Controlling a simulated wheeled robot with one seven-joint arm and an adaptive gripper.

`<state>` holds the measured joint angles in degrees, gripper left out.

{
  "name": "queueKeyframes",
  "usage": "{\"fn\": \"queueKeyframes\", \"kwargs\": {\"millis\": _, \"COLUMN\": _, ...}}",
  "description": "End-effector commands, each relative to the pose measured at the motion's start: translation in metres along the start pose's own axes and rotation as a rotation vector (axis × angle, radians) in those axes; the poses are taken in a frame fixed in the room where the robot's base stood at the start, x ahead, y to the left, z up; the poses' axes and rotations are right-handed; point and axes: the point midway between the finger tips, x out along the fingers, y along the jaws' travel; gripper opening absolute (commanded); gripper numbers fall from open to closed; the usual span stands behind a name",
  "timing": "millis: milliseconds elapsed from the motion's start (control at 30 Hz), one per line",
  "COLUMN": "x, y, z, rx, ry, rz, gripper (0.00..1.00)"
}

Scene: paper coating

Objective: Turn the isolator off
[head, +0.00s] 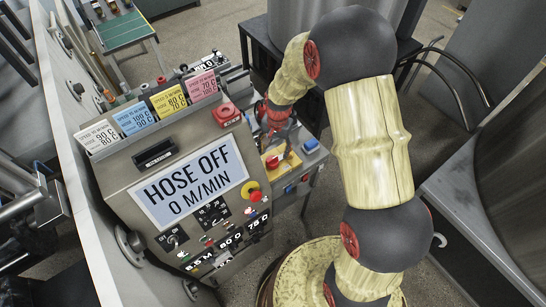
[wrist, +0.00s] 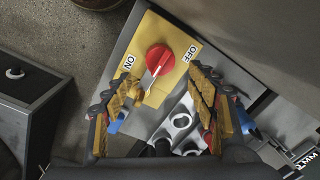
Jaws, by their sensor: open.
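The isolator is a yellow plate (wrist: 183,88) with a red rotary knob (wrist: 160,60) on it. The plate carries the labels ON and OFF, and the white mark on the knob points between them and away from both words, toward the lower left. In the head view the isolator plate (head: 290,163) with its red knob (head: 272,162) sits on a grey box right of the main panel. My gripper (wrist: 165,95) is open in the wrist view, with its orange padded fingers on either side below the knob, apart from it. In the head view my gripper is partly hidden by my arm.
A control panel with a screen reading HOSE OFF 0 M/MIN (head: 190,185) stands left of the isolator. It has a red emergency button (head: 254,195) and coloured cards above. Metal fittings (wrist: 182,120) lie between my fingers. A dark cabinet (wrist: 25,115) stands at left.

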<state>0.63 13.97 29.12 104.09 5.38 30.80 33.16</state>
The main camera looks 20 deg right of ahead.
Motion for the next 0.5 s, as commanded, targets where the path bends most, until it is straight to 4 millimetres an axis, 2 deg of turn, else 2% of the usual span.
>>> {"fn": "queueKeyframes", "kwargs": {"millis": 300, "x": 0.047, "y": 0.001, "z": 0.001, "rx": 0.000, "ry": -0.002, "rz": 0.002, "gripper": 0.58}}
{"fn": "queueKeyframes", "kwargs": {"millis": 500, "x": 0.068, "y": 0.001, "z": 0.001, "rx": -0.001, "ry": -0.001, "rz": 0.002, "gripper": 0.58}}
